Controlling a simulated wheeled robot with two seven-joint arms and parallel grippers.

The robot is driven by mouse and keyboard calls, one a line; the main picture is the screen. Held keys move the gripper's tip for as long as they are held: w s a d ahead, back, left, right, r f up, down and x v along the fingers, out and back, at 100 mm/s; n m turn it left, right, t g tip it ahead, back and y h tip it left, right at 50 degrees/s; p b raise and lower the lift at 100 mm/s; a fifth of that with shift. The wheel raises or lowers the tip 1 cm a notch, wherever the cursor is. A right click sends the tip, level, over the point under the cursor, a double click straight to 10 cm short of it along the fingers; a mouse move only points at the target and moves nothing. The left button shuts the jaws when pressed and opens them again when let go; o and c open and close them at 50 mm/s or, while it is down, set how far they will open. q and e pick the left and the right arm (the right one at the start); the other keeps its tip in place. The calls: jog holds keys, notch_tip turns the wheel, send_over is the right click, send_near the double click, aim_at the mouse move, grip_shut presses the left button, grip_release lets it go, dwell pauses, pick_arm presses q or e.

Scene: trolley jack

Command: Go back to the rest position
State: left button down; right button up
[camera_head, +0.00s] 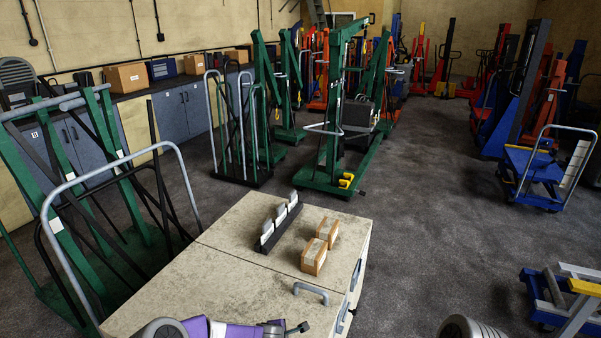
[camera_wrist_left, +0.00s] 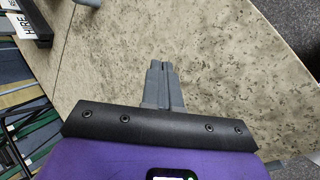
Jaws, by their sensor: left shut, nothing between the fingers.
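My left gripper (camera_head: 297,328) comes in low at the bottom of the head view, on a purple arm, over the near end of the worn cream cabinet top (camera_head: 190,285). In the left wrist view its two grey fingers (camera_wrist_left: 163,66) are together, with nothing between them, above the stained bare surface. My right gripper is not in either view.
On the cabinet are a black rack (camera_head: 267,243) with grey pieces and two small wooden boxes (camera_head: 314,256) (camera_head: 328,229). Green trolley frames (camera_head: 115,180) stand left, a green hoist (camera_head: 330,160) behind, a blue trolley (camera_head: 530,163) right.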

pick_arm(q)
jog(key=s+f+m, duration=0.2)
jog(key=s+m, duration=0.1)
jog(key=s, duration=0.2)
jog(key=s+a+f+m+g, duration=0.1)
jog(key=s+f+m, duration=0.1)
jog(key=s, duration=0.3)
jog(key=s+a+f+m+g+h, duration=0.1)
jog(key=s+f+m, duration=0.1)
jog(key=s+m, duration=0.2)
jog(key=shift+s+f, duration=0.2)
jog(key=shift+s, duration=0.3)
jog(key=s+a+m+g+h, duration=0.1)
jog(key=s+m+g, duration=0.3)
jog(key=s, duration=1.3)
jog(key=a+m, duration=0.1)
jog(key=m, duration=0.2)
jog(key=shift+s+f+m+h+b, duration=0.3)
jog(key=shift+s+b, duration=0.1)
